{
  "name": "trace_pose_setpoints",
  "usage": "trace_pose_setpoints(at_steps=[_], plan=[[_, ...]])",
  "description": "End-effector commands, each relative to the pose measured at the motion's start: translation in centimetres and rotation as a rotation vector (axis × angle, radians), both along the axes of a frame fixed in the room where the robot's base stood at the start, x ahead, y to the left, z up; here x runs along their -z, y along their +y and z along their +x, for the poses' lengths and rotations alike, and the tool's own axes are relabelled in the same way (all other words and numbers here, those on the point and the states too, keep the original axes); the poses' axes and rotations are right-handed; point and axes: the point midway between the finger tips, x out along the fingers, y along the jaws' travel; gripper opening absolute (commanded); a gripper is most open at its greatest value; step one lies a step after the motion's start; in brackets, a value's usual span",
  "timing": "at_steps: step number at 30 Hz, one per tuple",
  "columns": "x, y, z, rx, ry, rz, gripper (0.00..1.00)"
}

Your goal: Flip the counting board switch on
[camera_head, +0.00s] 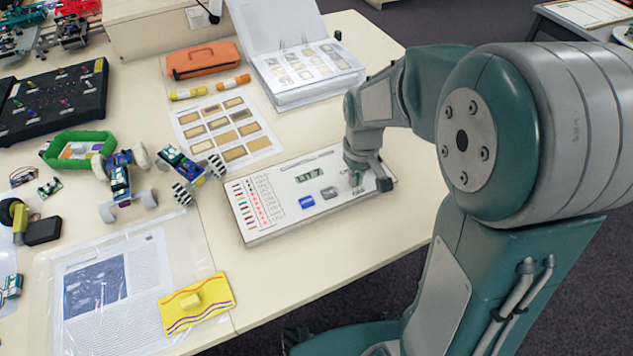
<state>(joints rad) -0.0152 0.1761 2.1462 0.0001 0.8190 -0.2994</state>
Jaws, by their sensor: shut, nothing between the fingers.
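The counting board (283,221) is a flat white panel lying on the table. It has a column of coloured marks with labels at its left, a small greenish display (309,174), a blue button (307,201) and a grey button (329,193). My gripper (370,182) is shut and empty, pointing down over the right part of the board. Its fingertips are at or just above the board's surface; I cannot tell if they touch. The gripper hides part of the board's right end, and I cannot make out the switch there.
Behind the board lie a card sheet (224,128), an open white binder (300,83) and an orange case (202,60). Small robots (122,180) and a yellow cloth (197,303) lie to the left. Bare table lies in front and to the right, up to the table edge.

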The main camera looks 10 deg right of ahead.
Motion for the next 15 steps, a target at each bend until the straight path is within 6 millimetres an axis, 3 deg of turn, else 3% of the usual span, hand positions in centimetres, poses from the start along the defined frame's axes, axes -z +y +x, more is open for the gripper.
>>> trace_pose_setpoints(at_steps=[5, 15], plan=[[-0.1, 0.0, 0.0, 0.000, 0.000, 0.000, 0.00], [-2.3, -0.1, -0.2, 0.000, -0.002, 0.000, 0.00]])
